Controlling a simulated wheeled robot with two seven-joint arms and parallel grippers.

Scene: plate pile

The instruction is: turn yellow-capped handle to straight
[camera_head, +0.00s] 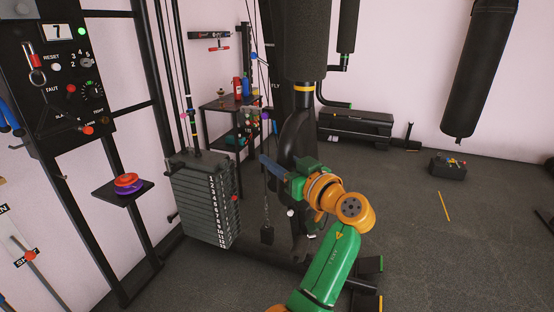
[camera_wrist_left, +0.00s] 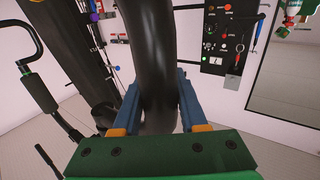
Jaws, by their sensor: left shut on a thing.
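The yellow-capped handle (camera_head: 294,132) is a thick black curved bar with a yellow ring near its top, below a black padded roller. It bends down and toward the left in the head view. My left gripper (camera_head: 276,169) is at the lower part of this bar. In the left wrist view, the black bar (camera_wrist_left: 160,60) stands between the two blue fingers of my left gripper (camera_wrist_left: 158,88), and they are shut on it. The yellow ring does not show in the wrist view. My right gripper is in neither view.
A weight stack (camera_head: 205,195) stands left of the gripper, with a hanging cable beside it. A similar green-ringed handle (camera_head: 337,103) hangs behind. A control panel (camera_head: 62,75) is at the left, and a punching bag (camera_head: 480,75) hangs right. Open floor lies at the right.

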